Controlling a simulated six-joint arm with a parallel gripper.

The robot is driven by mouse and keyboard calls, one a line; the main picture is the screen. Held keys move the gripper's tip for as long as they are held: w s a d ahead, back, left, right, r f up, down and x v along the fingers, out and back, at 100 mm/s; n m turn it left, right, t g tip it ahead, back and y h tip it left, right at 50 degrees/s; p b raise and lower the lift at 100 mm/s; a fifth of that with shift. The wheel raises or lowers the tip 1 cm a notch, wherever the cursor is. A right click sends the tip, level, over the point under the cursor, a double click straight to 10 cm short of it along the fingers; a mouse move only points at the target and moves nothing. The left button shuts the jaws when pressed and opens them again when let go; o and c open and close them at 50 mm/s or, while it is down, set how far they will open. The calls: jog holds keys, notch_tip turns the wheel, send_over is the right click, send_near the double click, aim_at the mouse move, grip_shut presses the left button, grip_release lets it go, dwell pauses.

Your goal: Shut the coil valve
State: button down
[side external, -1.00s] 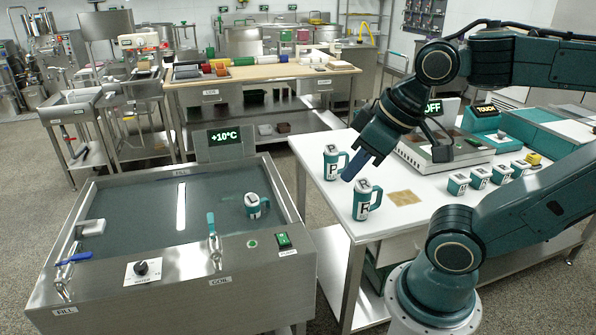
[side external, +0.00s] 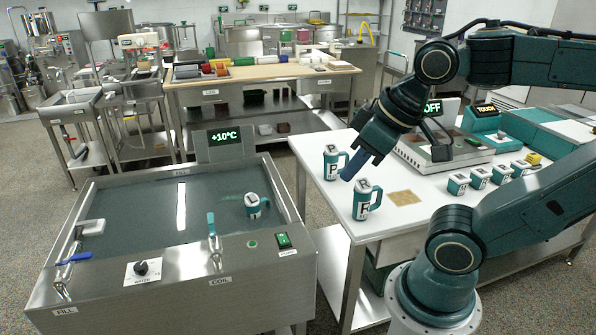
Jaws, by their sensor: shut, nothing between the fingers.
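The coil valve has a teal handle (side external: 211,224) standing upright on the front ledge of the steel water bath (side external: 90,290), above the COIL label. My gripper (side external: 350,172) is shut and empty. It hangs over the white table, to the right of the bath and well apart from the coil valve, close to two teal-and-white mugs.
Another mug (side external: 256,206) sits in the bath water. A blue fill handle (side external: 74,258), a black knob (side external: 141,268) and a green switch (side external: 283,240) are along the bath's front.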

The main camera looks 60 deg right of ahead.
jog(key=w+r+n+g+y, duration=0.15)
jog(key=w+n, duration=0.35)
jog(key=w, duration=1.8)
jog(key=w+d+f+n, duration=0.2)
jog(key=w+f, duration=0.8)
jog(key=w+d+f+n+g+y, duration=0.1)
jog(key=w+d+f+n, duration=0.1)
jog(key=w+f, duration=0.8)
jog(key=shift+w+f+n, duration=0.15)
jog(key=shift+f+n, duration=0.15)
jog(key=shift+f, duration=0.2)
jog(key=shift+f+g, duration=0.1)
jog(key=shift+g, duration=0.15)
